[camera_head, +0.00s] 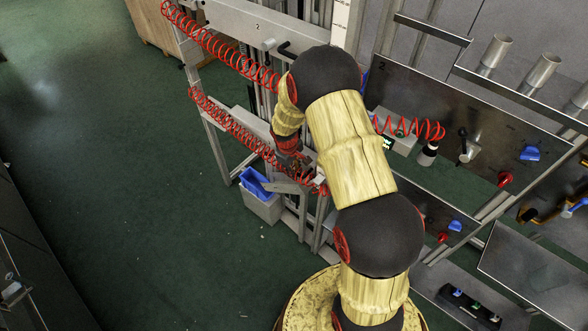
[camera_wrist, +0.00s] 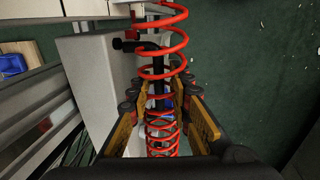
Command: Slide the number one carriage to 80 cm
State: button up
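In the head view, a grey horizontal carriage beam (camera_head: 262,24) with dark clamp levers lies at the top, and a lower grey carriage beam (camera_head: 243,122) lies beneath it. I cannot read a number on either. A white scale strip (camera_head: 340,14) stands upright behind; its marks are too small to read. My gripper (camera_head: 296,178) is beside the lower beam's right part, partly hidden by my arm. In the wrist view, my gripper (camera_wrist: 162,98) has its yellow-padded fingers apart, on either side of a red coiled hose (camera_wrist: 161,72) and a black lever (camera_wrist: 157,50). Contact is unclear.
Red coiled hoses (camera_head: 215,43) run along the beams. A grey bin with a blue box (camera_head: 255,184) stands on the floor below. A dark panel (camera_head: 455,110) with knobs and valves is at right. The green floor (camera_head: 110,150) at left is clear.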

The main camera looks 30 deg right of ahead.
jog(key=shift+o, duration=0.8)
jog(key=shift+r, duration=0.15)
jog(key=shift+w+r, duration=0.1)
jog(key=shift+r, duration=0.35)
notch_tip(320, 180, up, 11)
jog(key=a, duration=0.2)
jog(key=shift+s, duration=0.4)
jog(key=shift+f, duration=0.1)
